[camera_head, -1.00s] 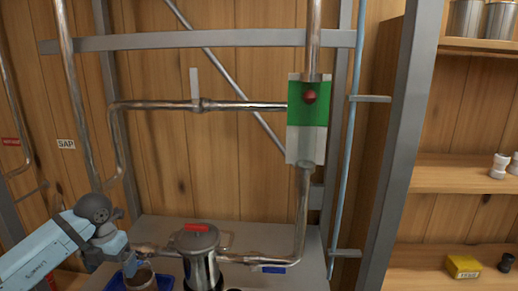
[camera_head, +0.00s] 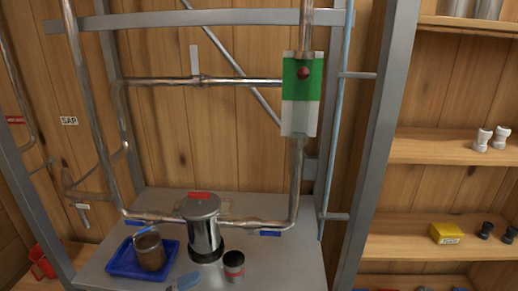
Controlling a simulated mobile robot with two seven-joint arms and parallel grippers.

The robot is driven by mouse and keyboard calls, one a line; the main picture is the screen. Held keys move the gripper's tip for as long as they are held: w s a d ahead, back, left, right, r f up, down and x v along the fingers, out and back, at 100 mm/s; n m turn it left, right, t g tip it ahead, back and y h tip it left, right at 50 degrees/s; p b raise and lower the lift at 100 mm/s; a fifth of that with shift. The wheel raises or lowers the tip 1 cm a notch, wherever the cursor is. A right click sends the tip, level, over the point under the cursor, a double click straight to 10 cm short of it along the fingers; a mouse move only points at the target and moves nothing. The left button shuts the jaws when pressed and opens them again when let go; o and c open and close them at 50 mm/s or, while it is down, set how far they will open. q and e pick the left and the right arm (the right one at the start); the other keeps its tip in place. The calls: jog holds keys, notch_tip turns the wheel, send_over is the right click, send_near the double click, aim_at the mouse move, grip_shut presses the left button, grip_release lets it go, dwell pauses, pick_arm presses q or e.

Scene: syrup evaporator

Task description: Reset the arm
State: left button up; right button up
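Neither of my grippers can be made out in the head view. A steel pot (camera_head: 205,232) with a red-marked lid stands on the metal table (camera_head: 278,267). A brown-filled cup (camera_head: 150,252) stands in a blue tray (camera_head: 116,265) to its left. A small dark can (camera_head: 234,266) stands to the pot's right front.
Metal pipes (camera_head: 240,82) and a green-and-white gauge (camera_head: 302,95) rise above the table. A grey upright post (camera_head: 372,150) separates it from wooden shelves (camera_head: 430,150) with a yellow box (camera_head: 446,233). A red cup (camera_head: 45,262) is at lower left.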

pick_arm(q)
jog(key=s+a+f+n+t+y, duration=0.1)
jog(key=s+a+f+n+y, duration=0.2)
jog(key=s+f+n+y, duration=0.4)
jog(key=s+a+f+n+y+p, duration=0.1)
jog(key=s+a+f+n+y, duration=0.3)
jog(key=s+f+n+y, duration=0.4)
notch_tip(320, 180, down, 4)
jog(key=n, duration=0.8)
jog(key=shift+s+a+f+n+t+y, duration=0.2)
jog(key=shift+s+n+t+y, duration=0.1)
jog(key=shift+s+t, duration=0.1)
